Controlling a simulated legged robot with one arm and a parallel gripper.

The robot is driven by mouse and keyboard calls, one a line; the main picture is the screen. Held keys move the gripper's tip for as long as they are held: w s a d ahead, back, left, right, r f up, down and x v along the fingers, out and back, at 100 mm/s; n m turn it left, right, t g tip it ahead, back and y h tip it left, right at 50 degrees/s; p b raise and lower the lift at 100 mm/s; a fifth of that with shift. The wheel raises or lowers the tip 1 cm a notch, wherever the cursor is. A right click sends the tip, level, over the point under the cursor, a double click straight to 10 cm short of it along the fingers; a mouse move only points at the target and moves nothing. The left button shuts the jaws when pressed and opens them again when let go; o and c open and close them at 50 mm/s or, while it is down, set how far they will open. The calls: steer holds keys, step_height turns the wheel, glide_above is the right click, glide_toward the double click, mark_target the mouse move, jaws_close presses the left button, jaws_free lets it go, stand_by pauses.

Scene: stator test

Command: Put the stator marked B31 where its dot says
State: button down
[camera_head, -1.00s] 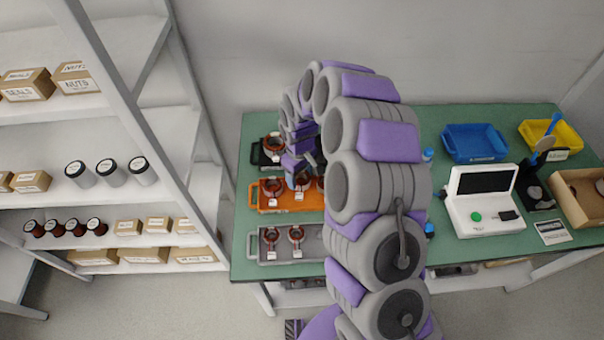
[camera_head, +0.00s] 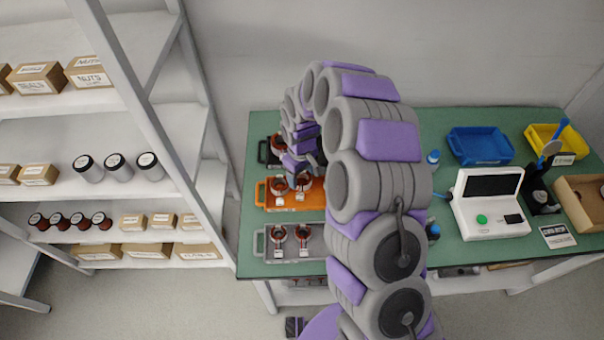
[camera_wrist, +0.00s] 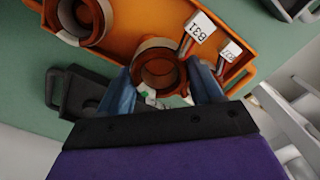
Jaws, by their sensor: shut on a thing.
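My gripper (camera_wrist: 162,82) has its two blue fingers on either side of a copper-coloured stator (camera_wrist: 158,50) in the wrist view and is shut on it. A white tag reading B31 (camera_wrist: 197,29) lies just beyond it, on leads that appear to run to this ring. A small green mark (camera_wrist: 146,94) shows near its lower edge. The held stator overlaps the edge of the orange tray (camera_wrist: 130,14); I cannot tell whether it is lifted. Another stator (camera_wrist: 84,20) sits in that tray. In the head view my gripper (camera_head: 308,168) is over the orange tray (camera_head: 262,194), partly hidden by my arm.
A black tray (camera_head: 263,152) lies behind the orange one and a grey tray (camera_head: 260,243) with two stators in front. A white tester (camera_head: 487,205), blue bin (camera_head: 480,146), yellow bin (camera_head: 555,138) and cardboard box (camera_head: 581,200) stand at right. Shelving (camera_head: 180,135) is at left.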

steer(key=shift+d+f, duration=0.5)
steer(key=shift+d, duration=0.2)
steer(key=shift+a+f, duration=0.2)
steer(key=shift+f, duration=0.2)
steer(key=shift+d+f, duration=0.2)
steer(key=shift+c, duration=1.7)
jaws_free()
steer(key=shift+r, duration=0.1)
steer(key=shift+r+p, duration=1.05)
steer(key=shift+r, duration=1.35)
